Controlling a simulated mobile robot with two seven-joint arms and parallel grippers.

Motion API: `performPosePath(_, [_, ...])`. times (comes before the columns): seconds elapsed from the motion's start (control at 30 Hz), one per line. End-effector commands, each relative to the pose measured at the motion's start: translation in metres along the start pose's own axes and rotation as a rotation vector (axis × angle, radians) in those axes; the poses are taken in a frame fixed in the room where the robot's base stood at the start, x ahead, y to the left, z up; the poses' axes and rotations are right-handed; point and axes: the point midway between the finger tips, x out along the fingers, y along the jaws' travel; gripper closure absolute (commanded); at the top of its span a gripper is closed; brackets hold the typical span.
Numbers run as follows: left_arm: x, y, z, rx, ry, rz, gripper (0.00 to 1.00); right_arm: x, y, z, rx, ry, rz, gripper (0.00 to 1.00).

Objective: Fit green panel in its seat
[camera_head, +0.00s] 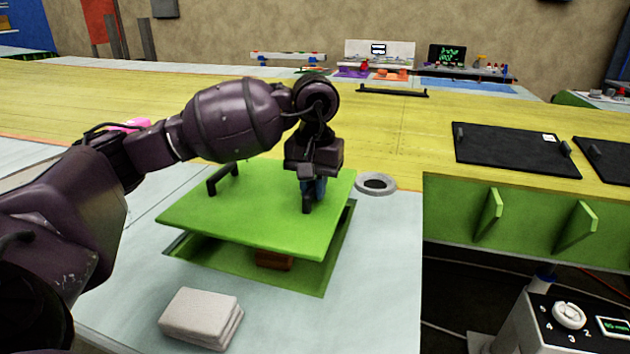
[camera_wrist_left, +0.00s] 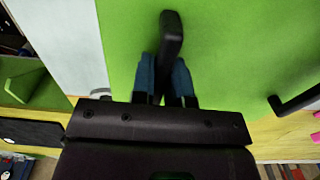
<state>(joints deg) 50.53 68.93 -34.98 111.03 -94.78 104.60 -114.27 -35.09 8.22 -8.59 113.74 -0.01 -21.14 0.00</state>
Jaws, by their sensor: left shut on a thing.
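The green panel (camera_head: 262,213) is held above a square opening in the pale wing surface, its seat (camera_head: 310,276). The panel is apart from the seat along the front, and green edging and a brown block (camera_head: 273,260) show beneath it. My left gripper (camera_head: 308,196) is shut on the panel's right black handle. In the left wrist view, the blue fingers (camera_wrist_left: 163,78) close around this handle (camera_wrist_left: 171,38). The panel's other black handle (camera_head: 222,178) is free; it also shows in the left wrist view (camera_wrist_left: 294,99). My right gripper is not in view.
A stack of pale cloths or pads (camera_head: 202,317) lies in front of the seat. A grey ring (camera_head: 375,184) lies right of the panel. Black panels with handles (camera_head: 515,150) lie on the yellow surface at right. A control box (camera_head: 570,325) stands lower right.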

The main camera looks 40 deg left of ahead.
Motion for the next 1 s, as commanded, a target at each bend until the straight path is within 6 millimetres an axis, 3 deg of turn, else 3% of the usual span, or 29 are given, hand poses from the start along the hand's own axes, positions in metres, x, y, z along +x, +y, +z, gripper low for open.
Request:
performPosePath(0.6, [0.047,0.001,0.000,0.000,-0.001,0.000,1.00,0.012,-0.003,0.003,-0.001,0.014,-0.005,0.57])
performPosePath(1.0, [0.052,0.001,0.000,0.000,0.001,0.000,1.00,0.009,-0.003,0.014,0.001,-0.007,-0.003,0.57])
